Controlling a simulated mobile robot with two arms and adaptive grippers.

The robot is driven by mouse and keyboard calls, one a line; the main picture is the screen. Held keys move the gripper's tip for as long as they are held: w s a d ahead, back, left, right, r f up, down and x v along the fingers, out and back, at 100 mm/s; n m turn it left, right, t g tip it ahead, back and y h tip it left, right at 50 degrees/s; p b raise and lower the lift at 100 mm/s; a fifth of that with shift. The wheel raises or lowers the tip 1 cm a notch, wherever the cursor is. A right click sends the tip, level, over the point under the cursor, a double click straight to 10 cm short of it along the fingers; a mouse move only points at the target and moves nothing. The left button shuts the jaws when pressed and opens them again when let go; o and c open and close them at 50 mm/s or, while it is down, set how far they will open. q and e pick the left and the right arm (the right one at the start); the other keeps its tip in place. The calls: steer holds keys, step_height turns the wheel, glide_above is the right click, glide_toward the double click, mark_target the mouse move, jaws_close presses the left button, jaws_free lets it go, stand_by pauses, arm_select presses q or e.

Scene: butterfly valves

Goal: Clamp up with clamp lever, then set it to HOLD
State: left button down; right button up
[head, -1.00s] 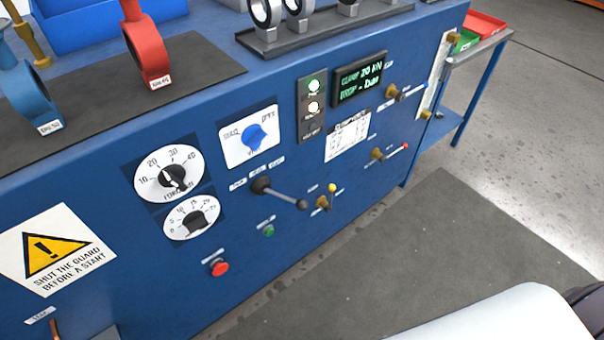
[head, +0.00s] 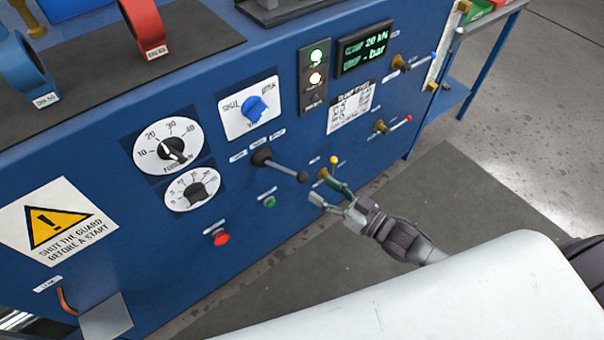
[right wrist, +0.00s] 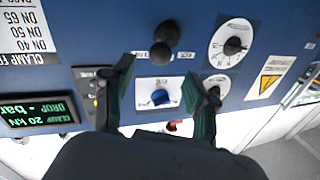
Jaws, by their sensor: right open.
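The lever that I take for the clamp lever (head: 285,168) is a grey rod with a black ball end on the blue panel. It slants down to the right in the head view, under three small labels too blurred to read. In the right wrist view the lever (right wrist: 166,38) shows nearly end-on, beyond the fingers. My right gripper (head: 331,195) is open and empty, just right of and below the ball end, apart from it. Its two dark green fingers (right wrist: 157,82) are spread in the wrist view. The display (head: 364,49) reads clamp 20 kN, drop - bar. My left gripper is not in view.
A small yellow-tipped brass lever (head: 331,166) is close above my right gripper. Left of the lever are a red button (head: 221,238), a green button (head: 269,201), a blue selector (head: 254,108) and two dials.

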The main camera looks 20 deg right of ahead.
mark_target(302, 176)
steer(key=x, duration=0.7)
steer(key=shift+w+a, duration=0.1)
steer(key=shift+w, duration=0.1)
jaws_close()
